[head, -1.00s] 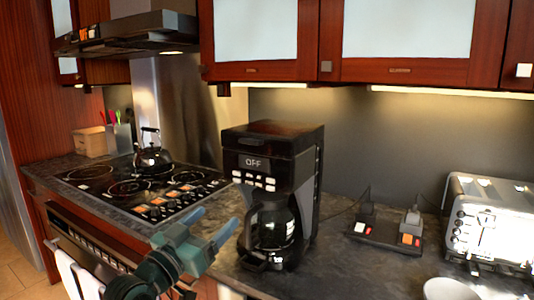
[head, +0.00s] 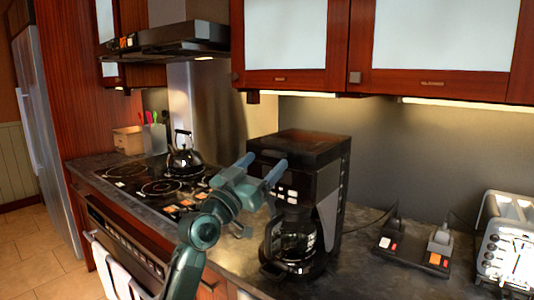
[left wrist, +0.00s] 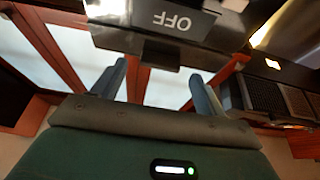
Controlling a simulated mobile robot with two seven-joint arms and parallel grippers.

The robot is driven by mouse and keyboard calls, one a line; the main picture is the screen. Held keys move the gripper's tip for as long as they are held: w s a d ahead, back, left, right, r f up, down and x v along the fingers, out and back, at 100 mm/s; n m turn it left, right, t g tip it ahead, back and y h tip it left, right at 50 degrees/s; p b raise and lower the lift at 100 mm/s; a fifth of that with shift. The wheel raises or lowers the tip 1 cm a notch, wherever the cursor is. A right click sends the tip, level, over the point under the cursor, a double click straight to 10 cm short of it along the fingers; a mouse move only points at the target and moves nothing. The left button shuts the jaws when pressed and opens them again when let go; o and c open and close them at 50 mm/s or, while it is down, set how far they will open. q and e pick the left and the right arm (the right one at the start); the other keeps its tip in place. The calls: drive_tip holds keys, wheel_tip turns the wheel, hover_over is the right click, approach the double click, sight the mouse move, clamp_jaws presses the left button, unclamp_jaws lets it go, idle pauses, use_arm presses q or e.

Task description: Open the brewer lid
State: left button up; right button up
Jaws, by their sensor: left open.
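The black coffee brewer (head: 330,185) stands upright on the counter. Its flat lid (head: 308,140) is closed on top. Its glass carafe (head: 292,240) sits in the base. My left gripper (head: 265,165) is open and empty, in front of the brewer's upper front, overlapping the control panel and a little below the lid. In the left wrist view, the open fingers (left wrist: 160,75) show with nothing between them. The brewer's OFF display (left wrist: 172,20) appears upside down beyond them, with a dark tab (left wrist: 160,53) beside it. Whether the fingers touch the brewer I cannot tell. My right gripper is not in view.
A stove with a kettle (head: 183,158) is to the left. A dark scale-like device (head: 412,246) and a silver toaster (head: 508,240) stand to the right. Wall cabinets (head: 400,85) and a range hood (head: 165,40) hang above. Counter in front of the brewer's right side is clear.

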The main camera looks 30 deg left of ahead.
use_arm(q)
drive_tip(key=shift+x, duration=0.9)
drive_tip(key=shift+w, duration=0.25)
drive_tip(key=shift+c, duration=0.5)
drive_tip(key=c, duration=1.3)
drive_tip(key=shift+r, duration=0.1)
